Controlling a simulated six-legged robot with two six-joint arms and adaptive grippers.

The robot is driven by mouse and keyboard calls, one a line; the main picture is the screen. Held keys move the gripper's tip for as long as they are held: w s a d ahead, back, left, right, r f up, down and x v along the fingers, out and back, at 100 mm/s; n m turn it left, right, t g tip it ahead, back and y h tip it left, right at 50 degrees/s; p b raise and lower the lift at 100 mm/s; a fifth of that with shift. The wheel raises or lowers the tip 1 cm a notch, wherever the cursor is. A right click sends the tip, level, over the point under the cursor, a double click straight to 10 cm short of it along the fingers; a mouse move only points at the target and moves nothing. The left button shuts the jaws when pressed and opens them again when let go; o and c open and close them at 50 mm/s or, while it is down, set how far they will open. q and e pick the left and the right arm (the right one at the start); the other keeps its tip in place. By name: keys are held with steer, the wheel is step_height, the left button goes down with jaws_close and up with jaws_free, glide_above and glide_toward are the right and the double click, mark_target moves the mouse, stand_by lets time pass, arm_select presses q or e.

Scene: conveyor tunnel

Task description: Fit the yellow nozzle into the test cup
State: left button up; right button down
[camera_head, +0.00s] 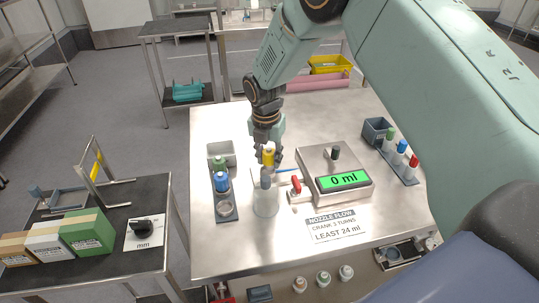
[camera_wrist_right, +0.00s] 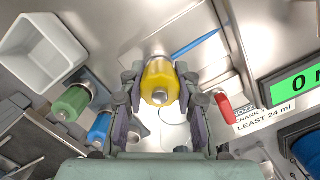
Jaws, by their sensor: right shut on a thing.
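The yellow nozzle (camera_head: 268,157) is held between the fingers of my right gripper (camera_head: 267,160), above the worktable. In the right wrist view the yellow nozzle (camera_wrist_right: 160,80) sits between both fingers of the right gripper (camera_wrist_right: 160,100), its grey tip facing the camera. The clear test cup (camera_head: 265,205) stands upright on the table just in front of and below the gripper. A dark grey-blue piece (camera_head: 266,182) shows at the cup's top; I cannot tell how it is joined. The nozzle appears apart from the cup. My left gripper is not visible.
A dark rack (camera_head: 227,209) with green (camera_head: 219,163) and blue (camera_head: 222,182) nozzles is left of the cup. A device reading 0 ml (camera_head: 345,180) with a red handle (camera_head: 296,186) is right. Another nozzle rack (camera_head: 401,164) is far right.

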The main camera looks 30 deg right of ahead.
steer(key=shift+a+r, duration=0.1)
steer(key=shift+a, duration=0.1)
steer(key=shift+s+r, duration=0.1)
steer(key=shift+s, duration=0.15)
steer(key=shift+w+d, duration=0.1)
steer(key=shift+d, duration=0.05)
steer(key=shift+w+p, duration=0.2)
steer(key=shift+p, duration=0.1)
steer(key=shift+s, duration=0.2)
steer(key=shift+w+f, duration=0.15)
steer(key=shift+f, duration=0.3)
steer(key=shift+f+b, duration=0.2)
steer(key=shift+b, duration=0.1)
